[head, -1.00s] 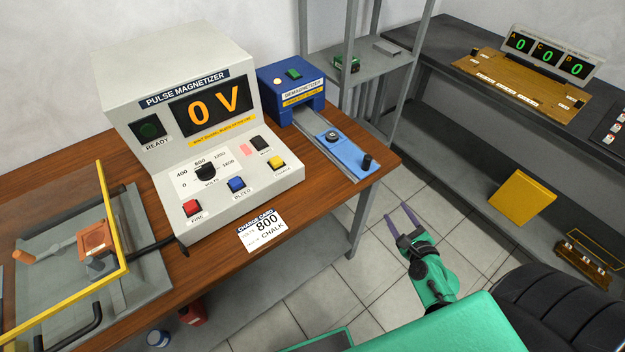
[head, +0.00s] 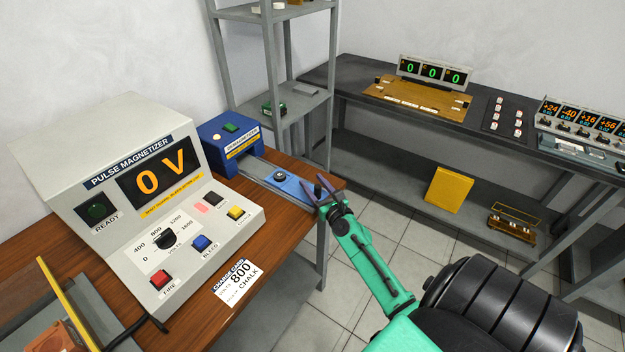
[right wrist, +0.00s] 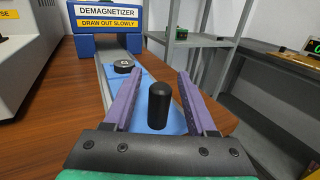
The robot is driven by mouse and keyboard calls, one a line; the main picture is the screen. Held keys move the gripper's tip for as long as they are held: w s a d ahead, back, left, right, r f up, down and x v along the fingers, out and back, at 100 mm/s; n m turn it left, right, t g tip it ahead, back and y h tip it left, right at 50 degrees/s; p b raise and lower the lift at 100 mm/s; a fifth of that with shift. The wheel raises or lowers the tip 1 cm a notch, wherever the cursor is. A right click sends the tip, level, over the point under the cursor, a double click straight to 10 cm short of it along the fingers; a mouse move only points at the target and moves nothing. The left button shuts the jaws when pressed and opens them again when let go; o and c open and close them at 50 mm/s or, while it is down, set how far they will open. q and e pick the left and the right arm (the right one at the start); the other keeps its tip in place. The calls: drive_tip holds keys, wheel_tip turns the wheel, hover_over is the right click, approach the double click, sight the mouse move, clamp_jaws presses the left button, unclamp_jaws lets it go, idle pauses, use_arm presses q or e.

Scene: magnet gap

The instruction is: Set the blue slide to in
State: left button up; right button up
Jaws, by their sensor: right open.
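The blue slide (head: 295,188) lies drawn out along a metal rail in front of the blue demagnetizer (head: 229,143). It also shows in the right wrist view (right wrist: 149,88). A dark round piece (right wrist: 123,66) sits on the slide. A black upright knob (right wrist: 159,105) stands at the slide's near end; in the head view the gripper hides it. My right gripper (head: 322,190) is open at that end. In the right wrist view its two purple fingers stand on either side of the knob, with gaps showing. My left gripper is out of view.
The pulse magnetizer (head: 110,150), reading 0 V, stands to the left on the wooden table, with a charge card (head: 237,282) in front. A grey shelf (head: 300,103) stands behind the demagnetizer. A dark bench (head: 380,110) runs along the back right. Open floor lies between.

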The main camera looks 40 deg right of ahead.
drive_tip(key=shift+w+d, duration=0.1)
drive_tip(key=shift+w, duration=0.3)
drive_tip(key=shift+c, duration=0.7)
drive_tip(key=shift+s, duration=0.1)
clamp_jaws()
drive_tip(key=shift+f, duration=0.1)
